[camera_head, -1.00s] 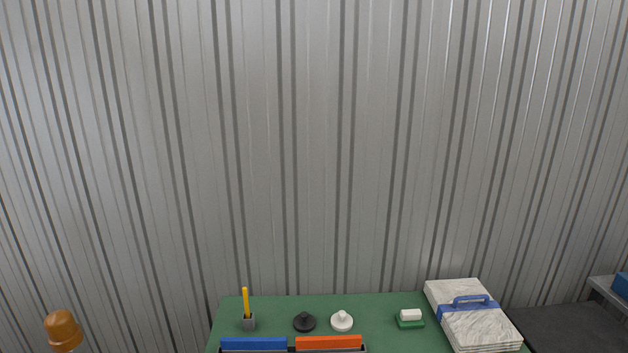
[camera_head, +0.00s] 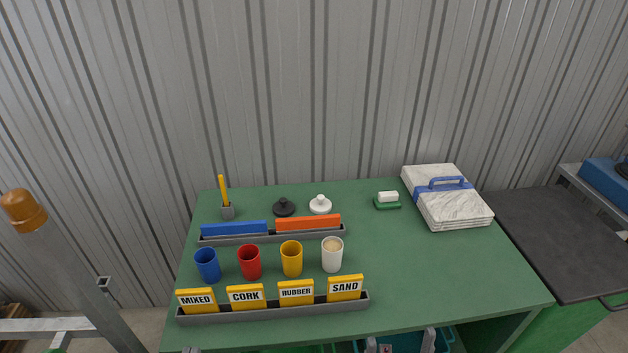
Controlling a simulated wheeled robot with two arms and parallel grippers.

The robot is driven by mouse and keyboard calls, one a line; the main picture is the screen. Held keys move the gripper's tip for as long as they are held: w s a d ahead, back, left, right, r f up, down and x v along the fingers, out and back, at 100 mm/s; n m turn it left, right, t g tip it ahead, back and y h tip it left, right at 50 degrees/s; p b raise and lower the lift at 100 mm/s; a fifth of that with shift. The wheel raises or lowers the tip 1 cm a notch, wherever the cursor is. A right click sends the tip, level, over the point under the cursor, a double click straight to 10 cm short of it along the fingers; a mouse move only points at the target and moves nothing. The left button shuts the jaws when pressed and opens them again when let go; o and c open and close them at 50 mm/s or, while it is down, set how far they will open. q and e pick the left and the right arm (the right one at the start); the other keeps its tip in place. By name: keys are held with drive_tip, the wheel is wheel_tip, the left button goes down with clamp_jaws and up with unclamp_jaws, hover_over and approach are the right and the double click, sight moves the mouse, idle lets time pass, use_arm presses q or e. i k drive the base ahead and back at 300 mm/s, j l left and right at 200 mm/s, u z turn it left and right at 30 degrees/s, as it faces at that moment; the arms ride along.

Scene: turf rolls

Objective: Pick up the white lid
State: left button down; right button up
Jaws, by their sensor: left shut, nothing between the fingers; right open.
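The white lid (camera_head: 320,206) is a round disc with a knob on top. It lies on the green table (camera_head: 440,270), behind the orange block and just right of a black lid (camera_head: 284,207) of similar shape. My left gripper (camera_head: 190,350) barely shows as a small grey tip at the bottom edge, shut and empty. My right gripper (camera_head: 400,345) is at the bottom edge, its two grey fingers apart, mostly cut off. Both grippers are at the table's near side, far from the white lid.
Before the lid stand a tray (camera_head: 272,238) with blue and orange blocks, then blue, red, yellow and white cups (camera_head: 332,256), then a rack (camera_head: 272,312) of labelled signs. A white block on a green base (camera_head: 388,200) and strapped slabs (camera_head: 455,205) stand to the right.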

sight(321, 205)
drive_tip(key=l+u, duration=0.7)
drive_tip(key=u, duration=0.2)
drive_tip(key=k+l, duration=0.1)
drive_tip(key=l, duration=0.25)
drive_tip(key=l+u, duration=0.1)
drive_tip(key=l, duration=0.25)
drive_tip(key=k+l+u, duration=0.1)
drive_tip(key=l, duration=0.25)
drive_tip(key=k+l, duration=0.2)
drive_tip(key=l, duration=0.15)
drive_tip(key=k+l+u, duration=0.1)
drive_tip(key=l, duration=0.25)
